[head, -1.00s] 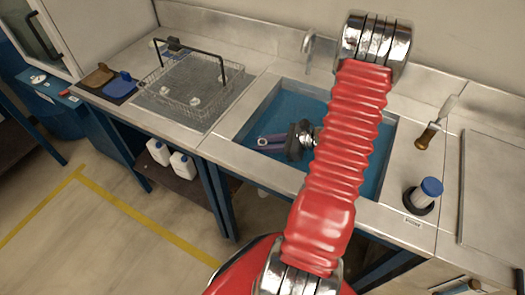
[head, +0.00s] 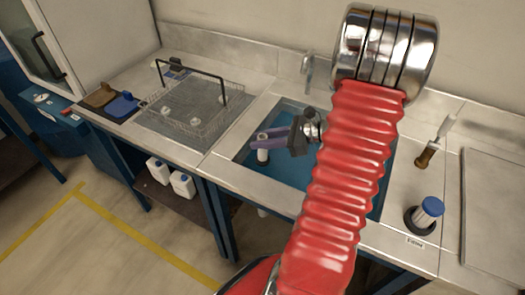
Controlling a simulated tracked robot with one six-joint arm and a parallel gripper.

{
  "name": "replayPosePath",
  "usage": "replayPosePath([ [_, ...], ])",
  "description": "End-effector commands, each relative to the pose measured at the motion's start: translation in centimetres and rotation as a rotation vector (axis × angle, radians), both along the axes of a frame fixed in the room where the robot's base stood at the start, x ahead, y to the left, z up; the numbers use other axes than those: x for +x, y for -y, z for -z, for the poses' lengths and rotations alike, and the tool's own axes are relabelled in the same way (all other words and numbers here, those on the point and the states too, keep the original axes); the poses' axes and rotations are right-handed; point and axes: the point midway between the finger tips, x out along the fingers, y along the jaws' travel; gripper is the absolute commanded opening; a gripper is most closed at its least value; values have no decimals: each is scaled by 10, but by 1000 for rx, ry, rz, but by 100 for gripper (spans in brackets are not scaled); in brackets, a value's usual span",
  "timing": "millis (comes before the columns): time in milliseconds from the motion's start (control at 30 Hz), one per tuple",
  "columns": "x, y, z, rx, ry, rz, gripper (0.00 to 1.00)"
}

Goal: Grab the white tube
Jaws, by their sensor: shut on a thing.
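The white tube (head: 262,154) is over the blue-bottomed sink basin (head: 285,165), near its left side. It hangs upright below the purple fingers of my gripper (head: 261,140), which are shut on its upper part. Its top is partly hidden by the fingers. My red ribbed arm covers the right part of the basin.
A wire basket (head: 182,128) with a black handle stands on the left drainboard, with small white items in it. A faucet (head: 308,68) rises behind the basin. A blue-capped container (head: 428,212) stands in a dark holder at right, near a wooden-handled brush (head: 427,155).

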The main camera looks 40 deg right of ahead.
Motion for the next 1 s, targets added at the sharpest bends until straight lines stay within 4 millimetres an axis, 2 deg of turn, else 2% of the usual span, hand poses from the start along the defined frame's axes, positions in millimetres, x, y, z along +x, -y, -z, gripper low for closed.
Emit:
replayPosePath([
  [33, 0, 0, -11, -6, 3, 0, 0],
  [200, 0, 0, -38, -4, 1, -2, 0],
  [400, 0, 0, -58, -2, 1, -1, 0],
  [1000, 0, 0, -62, 0, 0, -1, 0],
])
